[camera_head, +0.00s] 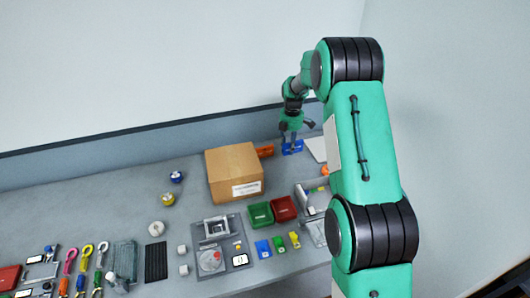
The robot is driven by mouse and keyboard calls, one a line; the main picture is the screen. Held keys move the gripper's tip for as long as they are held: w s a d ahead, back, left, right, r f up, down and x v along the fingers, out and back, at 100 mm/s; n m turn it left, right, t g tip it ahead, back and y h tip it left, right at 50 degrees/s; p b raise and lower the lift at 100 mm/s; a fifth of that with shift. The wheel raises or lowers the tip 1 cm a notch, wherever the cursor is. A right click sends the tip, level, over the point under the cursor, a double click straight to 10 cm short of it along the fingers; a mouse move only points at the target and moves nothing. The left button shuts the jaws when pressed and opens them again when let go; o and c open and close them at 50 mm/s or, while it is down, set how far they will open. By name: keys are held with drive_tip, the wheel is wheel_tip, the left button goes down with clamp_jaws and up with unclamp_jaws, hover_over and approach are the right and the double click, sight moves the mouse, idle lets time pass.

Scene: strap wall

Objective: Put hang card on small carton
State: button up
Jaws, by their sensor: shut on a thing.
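A brown cardboard carton (226,167) with a white label on its front stands upright near the back of the grey bench. I take it for the small carton. My gripper (292,143) is at the back of the bench, right of the carton and apart from it, pointing down. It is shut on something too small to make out. A blue item (298,148) shows at its fingertips; I cannot tell whether it is held or stands behind. I cannot pick out the hang card for certain.
An orange bin (266,150) stands just behind the carton's right side. Green (260,215) and red (284,208) bins stand in front right, with blue, green and yellow pieces before them. A grey fixture (214,230) is at front centre. My arm hides the right side.

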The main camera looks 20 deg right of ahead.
wheel_tip(320, 180, up, 15)
drive_tip(key=s+a+m+p, duration=0.1)
drive_tip(key=s+a+p, duration=0.4)
drive_tip(key=s+a, duration=0.6)
drive_tip(key=s+a+p, duration=0.5)
drive_tip(key=s+a, duration=0.2)
drive_tip(key=a, duration=0.8)
drive_tip(key=shift+w+d+f+b, duration=0.1)
drive_tip(key=shift+f+b, duration=0.1)
drive_tip(key=shift+f, duration=1.1)
drive_tip(key=shift+w+f+b, duration=0.1)
drive_tip(key=shift+f+b, duration=0.05)
drive_tip(key=shift+f, duration=1.15)
hover_over(229, 160)
drive_tip(key=shift+w+f+p, duration=0.1)
drive_tip(key=shift+f+p, duration=0.3)
drive_tip(key=shift+f, duration=0.35)
